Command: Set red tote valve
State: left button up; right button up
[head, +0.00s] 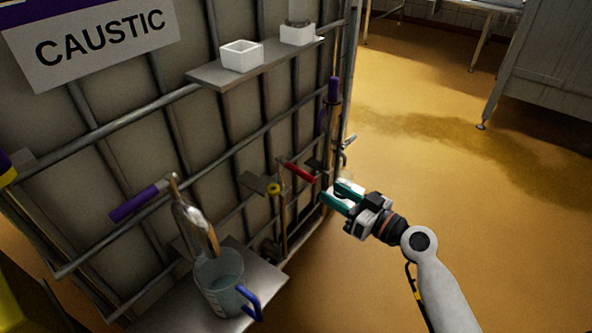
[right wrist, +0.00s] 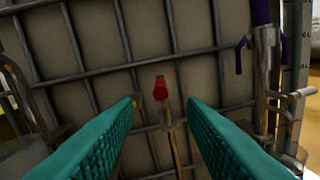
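The red valve handle (head: 301,172) sticks out from the front of the caged caustic tote (head: 180,140), near a yellow-ended fitting (head: 273,188). My right gripper (head: 338,194) is just to the right of the red handle in the head view, with its teal fingers apart and nothing between them. In the right wrist view the red handle (right wrist: 160,88) shows end-on, ahead of the gap between the open fingers (right wrist: 160,125). The handle appears apart from both fingers. My left gripper is not in view.
A shelf (head: 210,76) on the cage holds white square cups (head: 241,56). A lower shelf (head: 265,277) holds a clear jug (head: 219,280) with a blue handle. A purple-handled tool (head: 135,203) hangs at left. The yellow floor (head: 430,150) at right is open.

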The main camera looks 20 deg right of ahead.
aim_at(302, 171)
jog(key=p+x, duration=0.1)
jog(key=x, duration=0.9)
jog(key=shift+w+a, duration=0.2)
jog(key=shift+w, duration=0.05)
jog(key=shift+c, duration=0.4)
grip_shut()
